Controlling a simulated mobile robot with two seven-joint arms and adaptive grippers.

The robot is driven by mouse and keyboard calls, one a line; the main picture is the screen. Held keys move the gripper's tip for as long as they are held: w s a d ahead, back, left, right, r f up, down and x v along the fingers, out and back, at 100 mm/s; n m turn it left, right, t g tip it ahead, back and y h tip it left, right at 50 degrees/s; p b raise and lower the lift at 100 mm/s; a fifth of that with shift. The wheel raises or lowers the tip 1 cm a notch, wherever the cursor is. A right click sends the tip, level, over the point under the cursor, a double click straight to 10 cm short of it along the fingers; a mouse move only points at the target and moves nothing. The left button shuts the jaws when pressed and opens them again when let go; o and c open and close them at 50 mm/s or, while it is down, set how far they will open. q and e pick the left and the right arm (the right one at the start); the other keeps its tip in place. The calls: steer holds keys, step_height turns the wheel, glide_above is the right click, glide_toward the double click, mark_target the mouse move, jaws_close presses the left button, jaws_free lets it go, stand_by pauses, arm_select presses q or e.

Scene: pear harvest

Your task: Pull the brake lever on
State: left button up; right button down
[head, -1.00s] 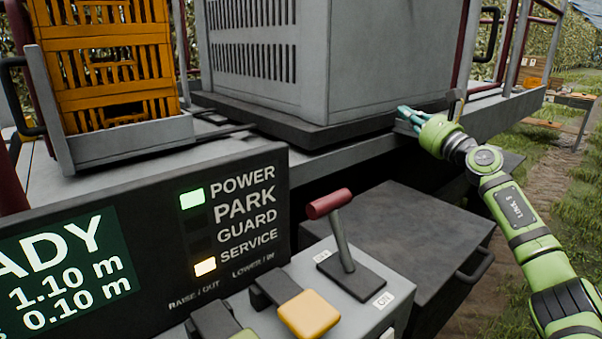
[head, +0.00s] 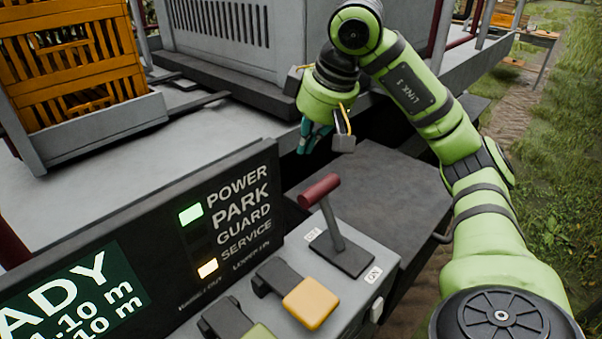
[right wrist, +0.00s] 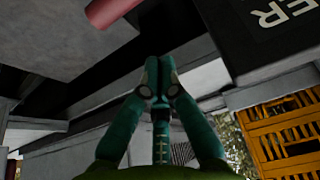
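The brake lever (head: 333,222) has a grey shaft and a red grip (head: 318,190). It stands in a dark slot plate on the grey control box and leans towards the far label, away from the "ON" label (head: 373,275). My right gripper (head: 315,142) is above and beyond the red grip, pointing down and apart from it. In the right wrist view its teal fingers (right wrist: 159,72) are together with nothing between them. The red grip shows at the top edge of that view (right wrist: 113,10). My left gripper is out of view.
The display panel (head: 150,235) shows POWER lit green and SERVICE lit amber; PARK and GUARD are dark. A yellow-topped pedal-like switch (head: 310,303) sits near the lever. An orange crate (head: 75,60) and a large grey bin (head: 240,40) stand on the platform behind.

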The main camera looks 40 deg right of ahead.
steer(key=shift+f, duration=0.1)
steer(key=x, duration=1)
steer(key=s, duration=0.2)
steer(key=s+r+p, duration=0.1)
steer(key=shift+s+d+r, duration=0.1)
steer(key=shift+s+r, duration=0.05)
steer(key=shift+s, duration=0.2)
